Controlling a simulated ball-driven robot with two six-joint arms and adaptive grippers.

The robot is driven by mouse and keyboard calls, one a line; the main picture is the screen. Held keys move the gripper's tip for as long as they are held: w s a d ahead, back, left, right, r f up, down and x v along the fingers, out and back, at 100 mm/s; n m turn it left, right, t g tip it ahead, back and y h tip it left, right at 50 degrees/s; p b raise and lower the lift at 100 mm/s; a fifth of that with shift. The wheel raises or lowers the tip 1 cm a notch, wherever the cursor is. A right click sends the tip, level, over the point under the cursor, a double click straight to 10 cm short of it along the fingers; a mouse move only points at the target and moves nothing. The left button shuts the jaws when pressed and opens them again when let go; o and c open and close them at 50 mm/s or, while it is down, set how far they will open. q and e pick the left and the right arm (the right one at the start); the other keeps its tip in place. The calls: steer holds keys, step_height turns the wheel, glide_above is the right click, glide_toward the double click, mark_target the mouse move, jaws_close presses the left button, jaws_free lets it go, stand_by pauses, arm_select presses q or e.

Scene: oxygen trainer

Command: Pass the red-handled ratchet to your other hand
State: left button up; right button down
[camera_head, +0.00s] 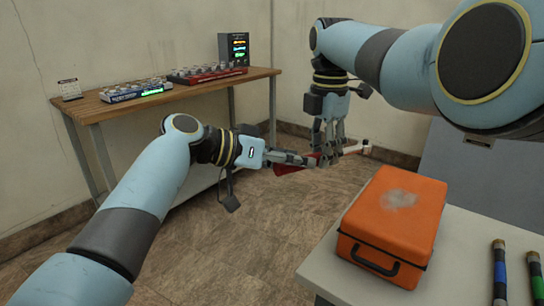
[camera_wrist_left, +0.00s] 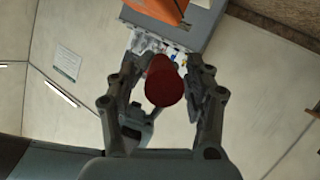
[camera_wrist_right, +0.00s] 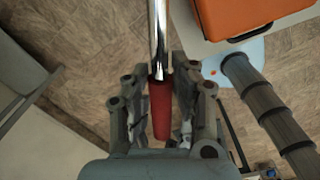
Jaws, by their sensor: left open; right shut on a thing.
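The red-handled ratchet (camera_head: 287,168) is held in the air between my two grippers, its bright metal shaft pointing right in the head view. My right gripper (camera_head: 328,160) comes from above and is shut on it. In the right wrist view the red handle (camera_wrist_right: 161,110) lies between the fingers, with the chrome shaft (camera_wrist_right: 158,35) running upward. My left gripper (camera_head: 304,161) is open at the handle end. In the left wrist view the round red handle end (camera_wrist_left: 165,85) sits between the spread left fingers (camera_wrist_left: 167,72). Whether they touch it cannot be told.
An orange case (camera_head: 395,222) stands on a light table (camera_head: 455,270) at the right, beside a blue-banded cylinder (camera_head: 499,272) and a green-banded one (camera_head: 536,275). A wooden bench (camera_head: 95,105) at the back left holds trays and a display box (camera_head: 234,48). Open floor lies below the grippers.

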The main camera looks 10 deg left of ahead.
arm_select(q)
steer(key=shift+w+d+f, duration=0.25)
steer(key=shift+d, duration=0.35)
jaws_close()
steer(key=shift+r, duration=0.1)
arm_select(e)
steer(key=c, duration=1)
jaws_free()
